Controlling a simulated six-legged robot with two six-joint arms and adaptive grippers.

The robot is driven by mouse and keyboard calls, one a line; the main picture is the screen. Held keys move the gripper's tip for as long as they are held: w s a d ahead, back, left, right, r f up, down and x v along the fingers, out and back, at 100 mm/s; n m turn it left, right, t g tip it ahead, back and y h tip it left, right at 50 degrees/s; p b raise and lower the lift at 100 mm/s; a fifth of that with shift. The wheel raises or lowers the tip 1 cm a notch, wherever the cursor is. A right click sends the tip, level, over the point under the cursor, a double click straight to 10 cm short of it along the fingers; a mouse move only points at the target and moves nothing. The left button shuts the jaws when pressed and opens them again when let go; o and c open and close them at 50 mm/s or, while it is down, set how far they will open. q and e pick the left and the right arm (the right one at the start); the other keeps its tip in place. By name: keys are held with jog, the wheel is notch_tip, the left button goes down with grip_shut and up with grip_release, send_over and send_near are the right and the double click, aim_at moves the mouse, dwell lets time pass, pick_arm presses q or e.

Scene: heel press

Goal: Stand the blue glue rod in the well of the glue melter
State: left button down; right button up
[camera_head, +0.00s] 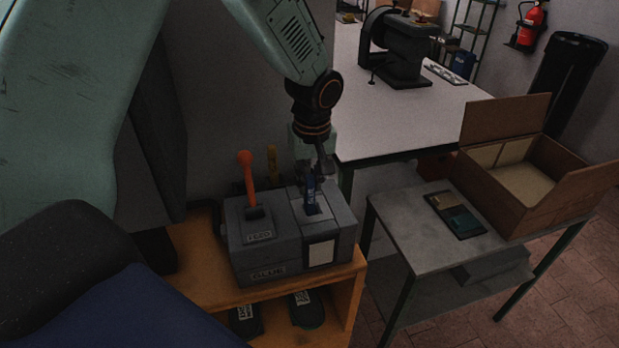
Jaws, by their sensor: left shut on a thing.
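The glue melter (291,247) is a grey box labelled GLUE on a wooden bench. An orange-red lever (248,186) rises from its left part. The blue glue rod (310,188) stands about upright over the well (314,211) on the melter's right part. Its lower end is at or in the well; I cannot tell how deep. My left gripper (312,170) comes down from above and is shut on the rod's upper part, which the fingers partly hide. My right gripper is not in view.
The wooden bench (192,262) has dark items on its lower shelf. A yellowish handle (272,163) stands behind the melter. To the right are a grey side table (407,238) with an open cardboard box (522,185) and a white table (375,130) with a dark press (399,48).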

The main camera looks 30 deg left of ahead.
pick_arm(q)
jog(key=shift+s+d, duration=0.15)
jog(key=shift+d+r, duration=0.1)
jog(key=shift+d, duration=0.15)
jog(key=c, duration=1.6)
grip_release()
jog(key=shift+w+d, duration=0.1)
jog(key=shift+w, duration=0.1)
jog(key=shift+o, duration=0.8)
jog(key=shift+w, duration=0.15)
jog(key=shift+o, duration=1.4)
jog(key=shift+a+f, duration=0.2)
jog(key=shift+a, duration=0.25)
jog(key=shift+s+d+r, duration=0.15)
jog(key=shift+s+d, duration=0.05)
jog(key=shift+s, duration=0.1)
jog(key=shift+w+d+r, duration=0.2)
jog(key=shift+d+r, duration=0.05)
jog(key=shift+r, duration=0.3)
notch_tip(320, 180, up, 11)
jog(key=s, duration=0.1)
jog(key=shift+f, duration=0.15)
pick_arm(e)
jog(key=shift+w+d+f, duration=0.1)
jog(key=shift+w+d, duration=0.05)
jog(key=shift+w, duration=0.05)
pick_arm(q)
jog(key=shift+s+d, duration=0.1)
jog(key=shift+s, duration=0.05)
